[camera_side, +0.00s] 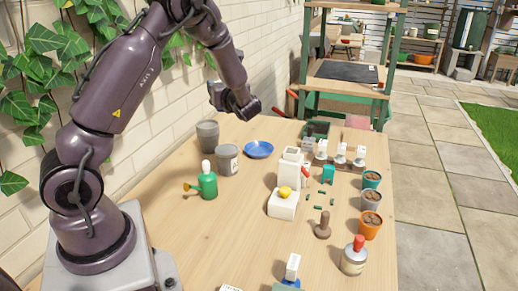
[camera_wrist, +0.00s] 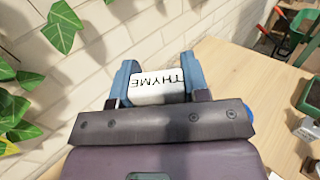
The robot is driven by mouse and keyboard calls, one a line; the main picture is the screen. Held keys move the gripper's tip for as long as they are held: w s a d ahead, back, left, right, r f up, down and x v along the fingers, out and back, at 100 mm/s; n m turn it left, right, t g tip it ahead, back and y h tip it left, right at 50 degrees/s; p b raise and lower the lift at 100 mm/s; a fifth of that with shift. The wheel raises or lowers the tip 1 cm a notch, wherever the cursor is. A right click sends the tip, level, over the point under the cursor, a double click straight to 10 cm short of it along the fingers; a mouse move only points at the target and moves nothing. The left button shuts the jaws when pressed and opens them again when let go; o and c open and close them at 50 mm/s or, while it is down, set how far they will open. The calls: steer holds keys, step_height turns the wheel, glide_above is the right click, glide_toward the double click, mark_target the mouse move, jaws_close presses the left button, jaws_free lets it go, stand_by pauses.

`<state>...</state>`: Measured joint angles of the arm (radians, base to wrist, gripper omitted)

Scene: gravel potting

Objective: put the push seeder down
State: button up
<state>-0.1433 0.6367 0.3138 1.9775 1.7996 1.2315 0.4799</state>
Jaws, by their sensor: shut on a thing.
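My gripper (camera_side: 250,110) is raised above the far left part of the table, near the brick wall. In the wrist view, its blue fingers (camera_wrist: 158,82) are closed on a white block lettered THYME (camera_wrist: 157,92). This block appears to be the push seeder's labelled part; its lower part is hidden behind the gripper. The held thing cannot be made out in the side view.
Grey pots (camera_side: 228,160), a blue bowl (camera_side: 259,149) and a green watering can (camera_side: 208,184) stand at left. A white dispenser (camera_side: 291,170) is central. A dark green tray (camera_side: 316,129) lies far back. The front left is clear.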

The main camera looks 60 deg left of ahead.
steer(key=w+r+m+t+h, duration=0.1)
steer(key=w+r+m+t, duration=0.4)
steer(key=w+t, duration=0.25)
glide_above(266, 151)
step_height(266, 151, down, 23)
steer(key=shift+f, duration=1.6)
steer(key=shift+f, duration=0.1)
steer(key=shift+f, duration=0.3)
steer(key=o, duration=0.9)
steer(key=shift+o, duration=0.2)
